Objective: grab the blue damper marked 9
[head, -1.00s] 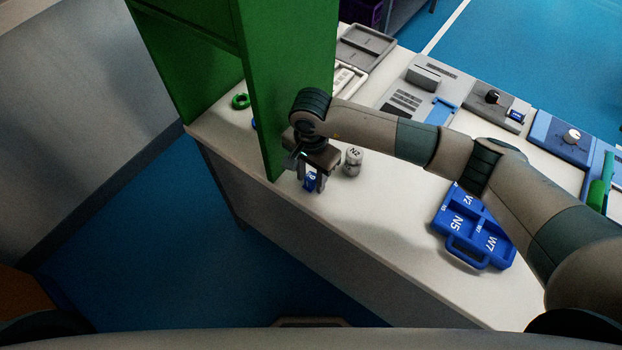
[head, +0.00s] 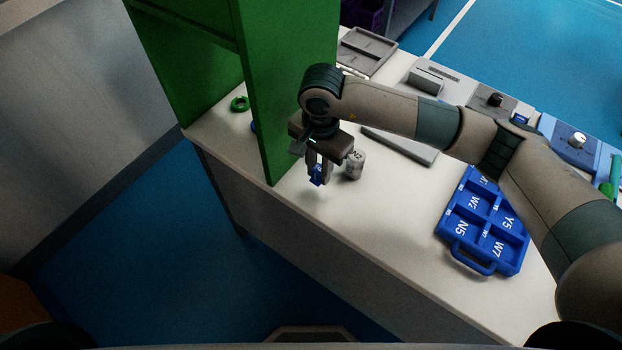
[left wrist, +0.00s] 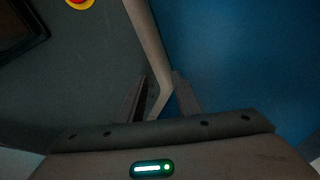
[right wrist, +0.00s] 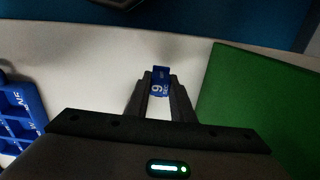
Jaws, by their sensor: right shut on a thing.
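The blue damper marked 9 (head: 317,175) is between the fingers of my right gripper (head: 319,168), near the front edge of the white table. My right gripper is shut on it and holds it seemingly just above the tabletop. In the right wrist view the damper (right wrist: 160,82) shows its white 9 between the fingertips (right wrist: 160,88). My left gripper is outside the head view. In the left wrist view its fingers (left wrist: 160,80) stand apart with nothing between them.
A grey-white cylinder marked N2 (head: 353,165) stands close to the right of my right gripper. A green shelf panel (head: 288,90) rises close on the left. A blue compartment tray (head: 470,262) lies to the right. The tabletop (head: 390,230) between is clear.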

